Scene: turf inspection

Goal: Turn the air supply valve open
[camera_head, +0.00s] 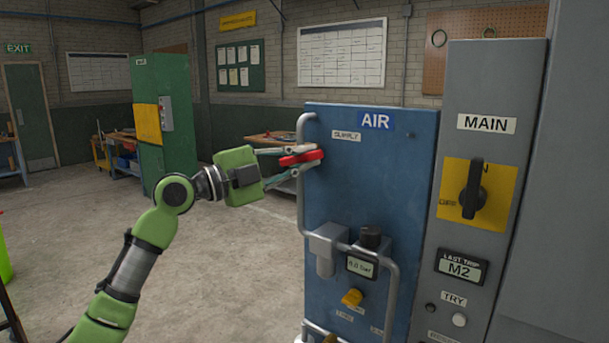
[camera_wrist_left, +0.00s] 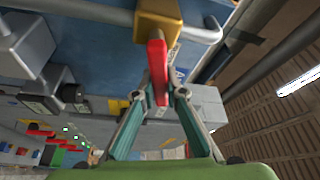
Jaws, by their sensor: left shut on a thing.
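The blue air panel (camera_head: 365,200) carries an AIR sign and a SUPPLY label. The red handle of the supply valve (camera_head: 302,157) sits below the SUPPLY label, at the panel's left side, and looks roughly level. My left gripper (camera_head: 297,159) is shut on this handle, with one finger above and one below. In the left wrist view the red handle (camera_wrist_left: 158,70) runs from a brass valve body (camera_wrist_left: 157,20) down between the fingers of my left gripper (camera_wrist_left: 164,88). My right gripper is in neither view.
A grey pipe (camera_head: 300,205) bends along the panel's left edge, close to my gripper. A gauge display (camera_head: 361,267) reading 0.0 bar and a yellow knob (camera_head: 351,298) are lower down. A grey MAIN cabinet (camera_head: 485,95) with a black rotary switch (camera_head: 473,188) stands right.

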